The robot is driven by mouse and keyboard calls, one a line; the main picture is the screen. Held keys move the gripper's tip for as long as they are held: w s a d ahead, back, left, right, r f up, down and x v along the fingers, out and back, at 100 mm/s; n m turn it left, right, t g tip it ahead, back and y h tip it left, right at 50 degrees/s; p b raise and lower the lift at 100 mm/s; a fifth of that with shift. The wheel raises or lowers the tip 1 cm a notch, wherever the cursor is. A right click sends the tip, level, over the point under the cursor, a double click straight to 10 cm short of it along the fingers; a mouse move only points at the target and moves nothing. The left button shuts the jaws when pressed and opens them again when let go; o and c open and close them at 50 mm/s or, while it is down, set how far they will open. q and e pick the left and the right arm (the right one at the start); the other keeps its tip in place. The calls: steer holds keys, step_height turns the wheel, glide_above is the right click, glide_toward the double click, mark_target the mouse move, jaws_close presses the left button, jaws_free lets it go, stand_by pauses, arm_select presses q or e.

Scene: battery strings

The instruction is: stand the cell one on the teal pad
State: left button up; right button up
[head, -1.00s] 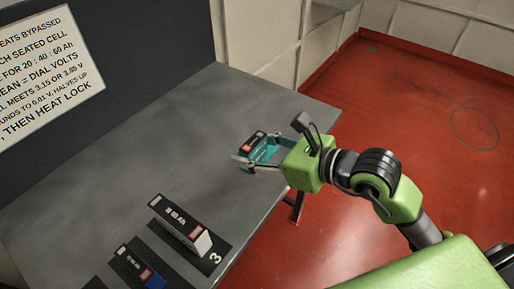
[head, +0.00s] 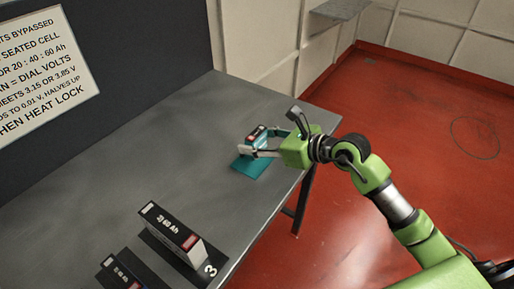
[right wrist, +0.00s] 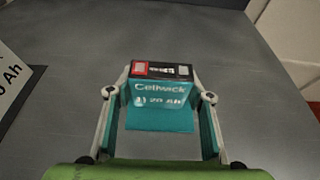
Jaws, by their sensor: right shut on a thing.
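Cell one (head: 257,136) is a small box with a dark top, a red label and a teal front. In the right wrist view the cell (right wrist: 160,90) reads "Cellwick" and "20 Ah" and looks upright. My right gripper (head: 262,144) is shut on it, one finger at each side. The teal pad (head: 250,168) lies flat on the table under and in front of the cell; part of it is hidden. It also shows below the cell in the right wrist view (right wrist: 160,121). I cannot tell whether the cell's base touches the pad. My left gripper is not in view.
A larger 60 Ah cell (head: 172,228) stands near the table's front edge on a dark plate marked 3 (head: 210,270). Another dark cell (head: 115,271) is left of it. The grey table (head: 110,190) is clear left of the pad. A sign (head: 42,75) hangs behind.

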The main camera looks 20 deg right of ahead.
steer(key=shift+w+f, duration=0.2)
steer(key=shift+w, duration=0.05)
steer(key=f, duration=0.3)
steer(key=shift+w+d+p, duration=0.1)
steer(key=shift+w+p, duration=0.1)
steer(key=shift+p, duration=0.15)
steer(key=shift+f, duration=0.3)
steer(key=shift+f, duration=0.15)
steer(key=o, duration=1.3)
